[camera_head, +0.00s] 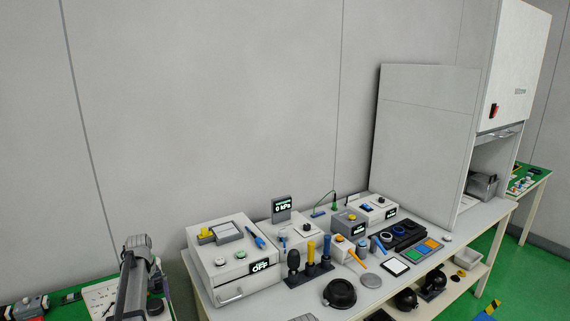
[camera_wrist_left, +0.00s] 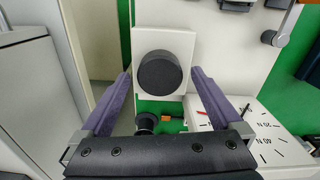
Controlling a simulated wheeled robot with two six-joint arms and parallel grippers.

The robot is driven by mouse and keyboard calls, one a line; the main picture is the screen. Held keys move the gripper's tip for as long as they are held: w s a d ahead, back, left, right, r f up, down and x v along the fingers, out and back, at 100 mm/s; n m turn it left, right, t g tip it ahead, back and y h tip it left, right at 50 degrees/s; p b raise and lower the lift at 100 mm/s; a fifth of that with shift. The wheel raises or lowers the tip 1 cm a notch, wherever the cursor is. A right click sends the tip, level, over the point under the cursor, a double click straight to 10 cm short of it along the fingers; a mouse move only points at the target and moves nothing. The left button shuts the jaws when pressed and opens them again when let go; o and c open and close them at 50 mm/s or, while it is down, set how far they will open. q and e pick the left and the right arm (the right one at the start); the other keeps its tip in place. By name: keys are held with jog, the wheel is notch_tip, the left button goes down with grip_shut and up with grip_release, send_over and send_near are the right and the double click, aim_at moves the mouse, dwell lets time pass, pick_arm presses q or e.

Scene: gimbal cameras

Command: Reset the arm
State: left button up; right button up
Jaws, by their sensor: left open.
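My left arm (camera_head: 132,285) rises at the lower left of the head view, over the left end of the bench area. Its gripper is hard to make out there. In the left wrist view my left gripper (camera_wrist_left: 160,76) has two purple fingers spread wide apart, with nothing held between them. Beyond the fingers is a white plate with a round black knob (camera_wrist_left: 160,73); the fingers look apart from it. My right gripper does not show in either view.
A white bench (camera_head: 265,306) carries a white box reading OFF (camera_head: 235,260), a 0 kPa display (camera_head: 282,208), a black bowl-like part (camera_head: 340,293) and small tools. A tall white cabinet (camera_head: 515,65) stands right. In the wrist view a white dial (camera_wrist_left: 265,135) lies lower right.

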pick_arm(q)
jog(key=shift+f, duration=0.3)
jog(key=shift+r, duration=0.1)
notch_tip(320, 180, up, 8)
jog(key=p, duration=0.8)
jog(key=shift+r, duration=0.2)
notch_tip(320, 180, down, 9)
jog(key=b, duration=0.8)
jog(key=shift+b, duration=0.35)
jog(key=shift+r+m+p, duration=0.25)
jog(key=shift+m+p, duration=0.05)
jog(key=shift+m, duration=0.1)
jog(key=m, duration=1.3)
jog(key=shift+d+m, duration=0.1)
jog(key=shift+m, duration=0.2)
